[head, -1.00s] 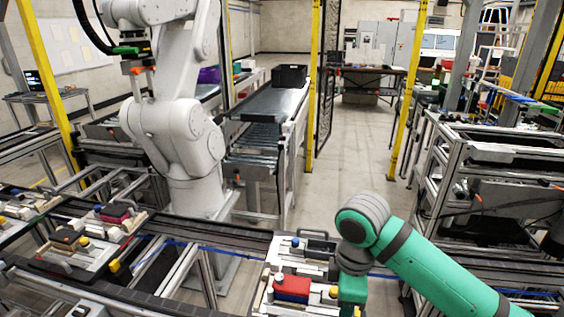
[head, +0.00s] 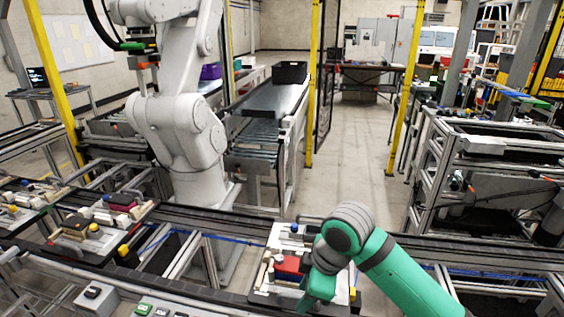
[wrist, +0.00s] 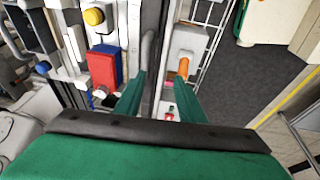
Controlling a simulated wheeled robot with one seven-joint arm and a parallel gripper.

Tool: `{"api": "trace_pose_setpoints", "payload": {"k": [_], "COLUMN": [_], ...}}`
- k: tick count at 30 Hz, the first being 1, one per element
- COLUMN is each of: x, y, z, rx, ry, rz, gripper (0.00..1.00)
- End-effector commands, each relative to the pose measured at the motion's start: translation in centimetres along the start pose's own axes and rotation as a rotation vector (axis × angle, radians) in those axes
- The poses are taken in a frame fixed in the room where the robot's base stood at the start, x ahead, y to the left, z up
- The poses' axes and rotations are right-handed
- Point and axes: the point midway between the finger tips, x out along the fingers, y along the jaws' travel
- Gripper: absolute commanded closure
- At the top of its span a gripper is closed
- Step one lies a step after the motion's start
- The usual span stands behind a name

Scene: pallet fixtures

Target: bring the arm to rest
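My green arm (head: 405,280) reaches in from the lower right in the head view and bends down at a grey wrist joint. My gripper shows in the wrist view (wrist: 159,88), with two green fingers apart and nothing held between them. In the head view the arm's green end covers part of a pallet fixture (head: 262,286). A red block (head: 288,265) sits on this fixture, partly hidden by my arm. The red block with a blue side also shows in the wrist view (wrist: 103,68), left of the fingers. I cannot tell the gripper's height above the fixture.
Another pallet fixture (head: 78,238) with a dark red block (head: 121,202) stands on the conveyor at the left. A large white robot arm (head: 180,130) stands behind the conveyor. A metal frame rack (head: 490,160) is at the right. Open floor (head: 345,165) lies between them.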

Motion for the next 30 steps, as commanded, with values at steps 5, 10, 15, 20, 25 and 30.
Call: {"api": "trace_pose_setpoints", "payload": {"k": [5,10,15,20,25,30], "x": [1.6,2.6,2.7,2.4,2.3,2.6], "y": [0.6,1.4,1.9,2.3,2.6,2.5], "z": [-5.2,-11.5,-16.7,-20.2,-22.4,-23.2], "rx": [0.012,0.059,0.135,0.231,0.356,0.499], "ry": [0.176,0.405,0.625,0.815,0.993,1.14], "rz": [0.055,0.123,0.18,0.224,0.267,0.309], "gripper": [0.64,0.64,0.64,0.64,0.64,0.64]}}
